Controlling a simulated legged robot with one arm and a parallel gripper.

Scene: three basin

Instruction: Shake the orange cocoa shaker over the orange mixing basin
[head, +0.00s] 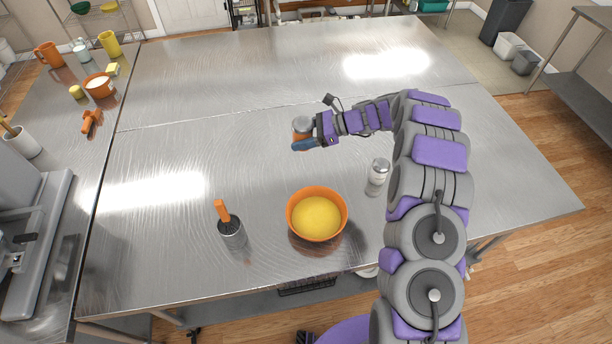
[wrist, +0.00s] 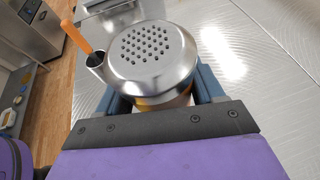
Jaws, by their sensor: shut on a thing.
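The orange cocoa shaker (head: 302,127) has a silver cap with small holes, which fills the middle of the wrist view (wrist: 150,55). My gripper (head: 304,143) is shut on the shaker's body, with a blue finger on each side in the wrist view (wrist: 168,92). The shaker looks upright in the head view. The orange mixing basin (head: 294,222) stands on the steel table, nearer the front edge, and holds something yellow. In the head view the shaker appears behind the basin, apart from it. The shaker's lower part is mostly hidden by my gripper.
A clear shaker with a silver top (head: 378,172) stands right of the basin, close to my arm. A metal holder (head: 232,235) with an orange-handled tool stands to the left. A side counter at left holds an orange bowl (head: 110,82). The table's middle is clear.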

